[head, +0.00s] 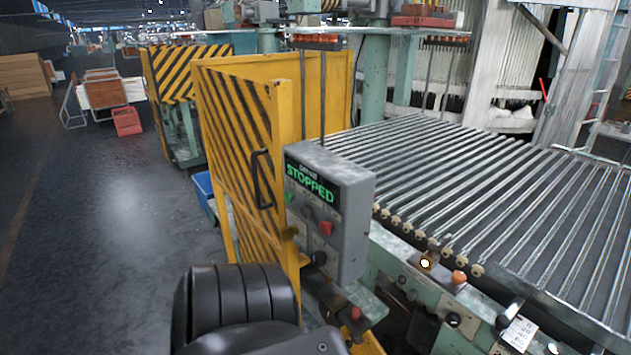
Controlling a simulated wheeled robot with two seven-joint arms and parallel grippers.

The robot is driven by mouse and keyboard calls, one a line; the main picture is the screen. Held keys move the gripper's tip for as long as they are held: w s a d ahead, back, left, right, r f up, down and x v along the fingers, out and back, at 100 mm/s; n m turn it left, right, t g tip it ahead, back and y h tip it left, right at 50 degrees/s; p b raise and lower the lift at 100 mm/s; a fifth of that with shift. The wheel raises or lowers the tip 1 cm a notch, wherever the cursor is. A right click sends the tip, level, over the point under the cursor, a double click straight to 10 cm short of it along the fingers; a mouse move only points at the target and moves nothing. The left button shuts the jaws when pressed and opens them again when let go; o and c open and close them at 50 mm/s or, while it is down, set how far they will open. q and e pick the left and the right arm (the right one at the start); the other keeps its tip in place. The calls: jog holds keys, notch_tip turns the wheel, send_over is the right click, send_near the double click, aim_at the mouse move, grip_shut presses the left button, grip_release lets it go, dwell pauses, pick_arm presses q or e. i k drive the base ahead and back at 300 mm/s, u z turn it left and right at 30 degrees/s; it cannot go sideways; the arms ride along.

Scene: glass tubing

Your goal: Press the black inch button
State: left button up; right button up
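A grey control box (345,205) stands beside the roller bed, with a display (311,184) reading STOPPED in green. Below the display are a green button (291,198), a dark round control (308,212) and a red button (327,228). A black round button (318,258) sits low on the box face. The small labels are too blurred to read, so I cannot tell which control is marked inch. A black ribbed link of my arm (240,300) fills the bottom centre, in front of and below the box. Neither of my grippers shows.
A yellow guard door (240,130) with black stripes and a handle stands left of the box. The roller bed (500,190) spreads to the right, with a lit button (425,263) and an orange one (459,277) on its green frame. The floor (110,240) at left is clear.

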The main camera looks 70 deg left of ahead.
aim_at(306, 211)
jog(key=u, duration=1.45)
jog(key=k, duration=0.35)
jog(key=u, duration=0.55)
jog(key=i, duration=0.5)
jog(key=u, duration=0.05)
